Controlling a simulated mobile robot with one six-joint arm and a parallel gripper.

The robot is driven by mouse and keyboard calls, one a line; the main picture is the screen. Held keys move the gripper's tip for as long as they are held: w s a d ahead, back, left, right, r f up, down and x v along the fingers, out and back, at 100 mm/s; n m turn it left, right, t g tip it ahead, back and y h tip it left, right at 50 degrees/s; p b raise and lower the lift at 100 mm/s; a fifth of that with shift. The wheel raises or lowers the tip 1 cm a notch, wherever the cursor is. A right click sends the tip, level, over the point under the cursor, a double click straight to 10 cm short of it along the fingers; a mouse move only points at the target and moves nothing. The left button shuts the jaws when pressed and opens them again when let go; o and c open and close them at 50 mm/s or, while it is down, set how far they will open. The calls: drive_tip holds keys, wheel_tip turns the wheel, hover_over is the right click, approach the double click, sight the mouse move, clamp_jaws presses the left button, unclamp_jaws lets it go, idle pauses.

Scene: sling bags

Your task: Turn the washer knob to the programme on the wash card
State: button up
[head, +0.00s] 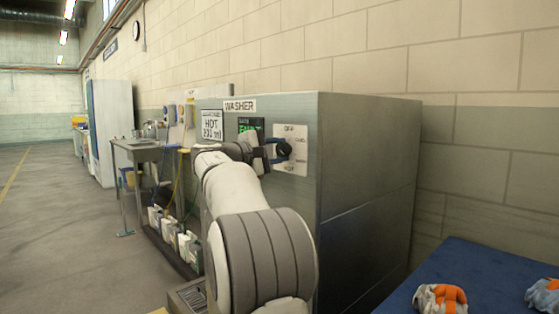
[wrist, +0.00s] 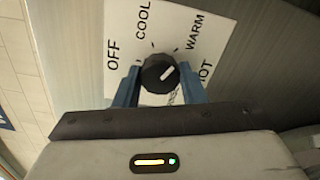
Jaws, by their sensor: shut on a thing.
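The black washer knob (wrist: 158,72) sits on a white dial plate (wrist: 122,30) marked OFF, COOL, WARM and HOT. Its white pointer line points up and right in the wrist view, roughly toward WARM. My gripper (wrist: 160,85) is shut on the knob, with one blue finger on each side. In the head view my gripper (head: 277,150) reaches the knob (head: 284,149) on the front of the grey washer (head: 365,160). The wash card (head: 212,124) on the washer's front, left of the dial, reads HOT, with a smaller line below. Part of the dial lettering is hidden by my gripper.
A green-lit display (head: 250,124) is between card and dial, partly hidden by my arm. A blue surface (head: 455,265) with orange-and-grey bundles (head: 440,298) lies at the lower right. A sink stand (head: 137,150) and several containers are to the left; the floor beyond is open.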

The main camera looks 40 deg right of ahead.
drive_tip(key=m+b, duration=0.2)
drive_tip(key=m, duration=0.1)
drive_tip(key=f+m+b, duration=0.1)
drive_tip(key=m+b, duration=0.1)
drive_tip(key=m, duration=0.1)
drive_tip(key=shift+w+b, duration=0.1)
drive_tip(key=shift+b, duration=0.2)
drive_tip(key=m+b, duration=0.2)
drive_tip(key=m, duration=0.2)
drive_tip(key=shift+r, duration=0.1)
drive_tip(key=shift+r+m+b, duration=0.15)
drive_tip(key=shift+m+b, duration=0.55)
drive_tip(key=shift+m, duration=0.4)
drive_tip(key=o, duration=1)
drive_tip(key=shift+a+r, duration=0.1)
drive_tip(key=shift+r, duration=0.05)
drive_tip(key=a, duration=0.7)
drive_tip(key=shift+s+a+p, duration=0.35)
drive_tip(key=shift+a+p, duration=0.05)
drive_tip(key=shift+p, duration=0.05)
